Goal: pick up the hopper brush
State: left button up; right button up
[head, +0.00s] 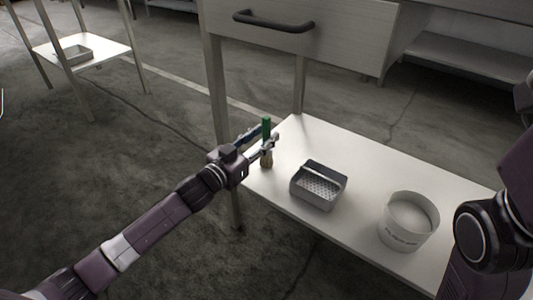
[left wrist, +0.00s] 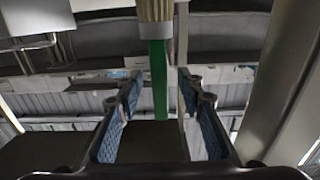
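The hopper brush has a green handle (head: 266,128) and tan bristles (head: 266,160). It stands upright, bristles down, at the near left end of the white shelf. My left gripper (head: 262,143) is at the brush, reaching in from the left. In the left wrist view the picture is inverted: the green handle (left wrist: 158,80) hangs between the two blue-padded fingers (left wrist: 162,100), with the bristles (left wrist: 155,14) at the top. The fingers are apart, with a visible gap on each side of the handle. My right gripper is not in view.
A grey perforated basket (head: 319,186) stands on the shelf (head: 365,165) right of the brush, and a white lettered tub (head: 407,222) further right. A table leg (head: 217,85) and a drawer with a dark handle (head: 273,22) are close behind my left gripper.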

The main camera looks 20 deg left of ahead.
pick_arm(q)
jog(key=shift+x, duration=0.8)
grip_shut()
jog(key=shift+r, duration=0.1)
